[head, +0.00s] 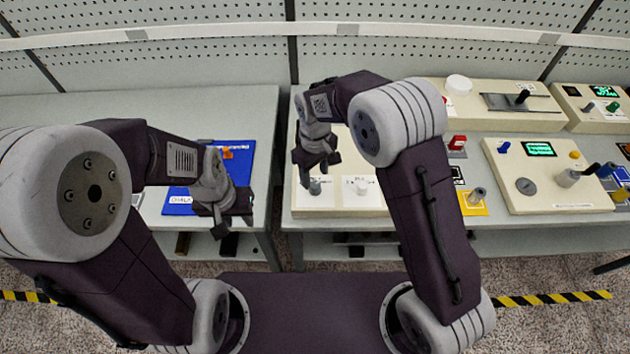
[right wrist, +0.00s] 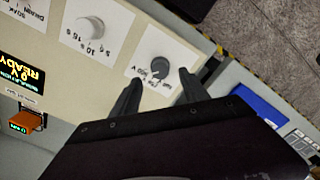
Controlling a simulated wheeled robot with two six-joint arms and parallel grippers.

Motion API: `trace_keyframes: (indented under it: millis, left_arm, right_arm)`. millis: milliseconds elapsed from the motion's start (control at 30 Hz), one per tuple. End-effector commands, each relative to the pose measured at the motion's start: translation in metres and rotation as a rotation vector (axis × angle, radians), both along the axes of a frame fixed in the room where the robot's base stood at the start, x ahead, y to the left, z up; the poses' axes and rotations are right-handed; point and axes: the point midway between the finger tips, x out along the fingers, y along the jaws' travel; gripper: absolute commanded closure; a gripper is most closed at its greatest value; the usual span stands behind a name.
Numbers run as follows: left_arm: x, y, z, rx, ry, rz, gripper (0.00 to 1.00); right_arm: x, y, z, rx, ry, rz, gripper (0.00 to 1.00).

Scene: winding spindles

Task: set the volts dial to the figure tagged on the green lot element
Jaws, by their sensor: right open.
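The volts dial (right wrist: 155,70) is a dark round knob on a white plate, with a "V" legend that shows upside down in the right wrist view. In the head view the dial (head: 315,187) sits at the front left of the cream panel. My right gripper (head: 318,173) is open above it. In the right wrist view its fingertips (right wrist: 159,80) stand either side of the dial's near edge; contact cannot be told. My left gripper (head: 233,224) looks open and empty near the left table's front edge. I cannot make out a green lot element or its tag.
A white knob (head: 361,187) with a seconds scale is right of the volts dial. A blue mat (head: 178,207) with an orange item (head: 228,152) lies on the left table. A gap separates the tables. Other control panels (head: 540,185) stand at right.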

Motion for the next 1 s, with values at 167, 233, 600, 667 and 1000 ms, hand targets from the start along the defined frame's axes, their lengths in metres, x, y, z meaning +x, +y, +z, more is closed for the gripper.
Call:
trace_keyframes:
  millis: [167, 233, 600, 667, 1000]
  left_arm:
    - [0.0, 0.0, -0.005, 0.0, 0.0, 0.0, 0.64]
    - [0.0, 0.0, -0.006, 0.0, 0.0, 0.0, 0.64]
    - [0.0, 0.0, -0.006, 0.0, 0.0, 0.0, 0.64]
    - [0.0, 0.0, -0.006, 0.0, 0.0, 0.0, 0.64]
    - [0.0, 0.0, -0.006, 0.0, 0.0, 0.0, 0.64]
  right_arm:
    - [0.0, 0.0, 0.035, 0.001, -0.003, 0.0, 0.47]
    - [0.0, 0.0, 0.044, 0.001, -0.002, 0.0, 0.47]
    - [0.0, 0.0, 0.051, -0.001, 0.001, 0.0, 0.47]
    - [0.0, 0.0, 0.051, -0.001, 0.001, 0.0, 0.47]
    - [0.016, -0.043, 0.082, 0.022, -0.053, -0.109, 0.47]
